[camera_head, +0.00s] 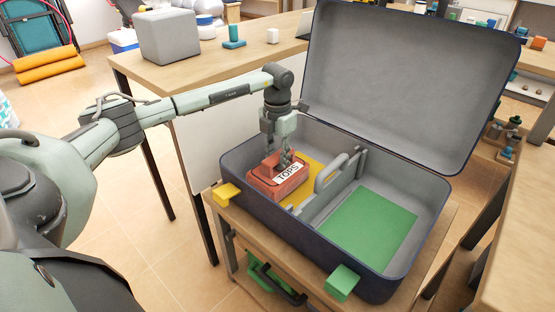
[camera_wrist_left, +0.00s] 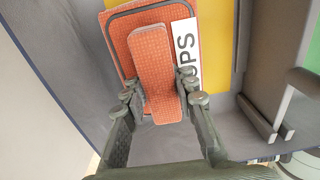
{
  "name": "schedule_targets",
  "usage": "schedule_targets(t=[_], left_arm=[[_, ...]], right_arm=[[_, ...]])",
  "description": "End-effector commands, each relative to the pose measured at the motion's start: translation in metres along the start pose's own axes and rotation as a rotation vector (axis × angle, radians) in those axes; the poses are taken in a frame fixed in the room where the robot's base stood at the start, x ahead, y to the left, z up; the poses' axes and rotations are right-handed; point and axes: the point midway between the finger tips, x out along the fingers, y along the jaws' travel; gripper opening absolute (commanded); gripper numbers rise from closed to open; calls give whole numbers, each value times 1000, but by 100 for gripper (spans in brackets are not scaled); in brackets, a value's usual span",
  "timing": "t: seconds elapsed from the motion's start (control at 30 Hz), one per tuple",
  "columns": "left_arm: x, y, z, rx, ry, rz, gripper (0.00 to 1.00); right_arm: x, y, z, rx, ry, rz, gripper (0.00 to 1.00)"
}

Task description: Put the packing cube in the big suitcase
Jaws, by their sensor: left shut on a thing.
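The packing cube (camera_head: 270,184) is orange-red with a white label reading "TOPS". It is inside the left compartment of the open big suitcase (camera_head: 326,236), over the yellow floor panel (camera_head: 304,185). My left gripper (camera_head: 282,160) comes down from above and is shut on the cube's top handle. In the left wrist view the cube (camera_wrist_left: 125,48) and its handle (camera_wrist_left: 156,75) sit between the two fingers (camera_wrist_left: 163,105). I cannot tell whether the cube's underside touches the suitcase floor. My right gripper is not in view.
A grey divider (camera_head: 335,190) separates the yellow side from the green panel (camera_head: 368,229) on the right. The suitcase lid (camera_head: 410,80) stands open at the back. A grey box (camera_head: 168,36) sits on the wooden table (camera_head: 215,62) behind. Yellow (camera_head: 227,194) and green (camera_head: 342,282) blocks mark the front edge.

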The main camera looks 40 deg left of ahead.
Motion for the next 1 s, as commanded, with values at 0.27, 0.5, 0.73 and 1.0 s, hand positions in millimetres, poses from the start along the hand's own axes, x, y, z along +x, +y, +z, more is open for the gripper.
schedule_targets(t=[0.27, 0.5, 0.73, 1.0], left_arm=[[1, 0, 0, 0, -1, 0, 0], [2, 0, 0, 0, 0, 0, 41], [2, 0, 0, 0, 0, 0, 48], [-5, 0, 1, 0, -3, 0, 48]], right_arm=[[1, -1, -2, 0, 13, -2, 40], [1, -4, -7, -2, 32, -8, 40], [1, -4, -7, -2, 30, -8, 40], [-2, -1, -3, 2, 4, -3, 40]])
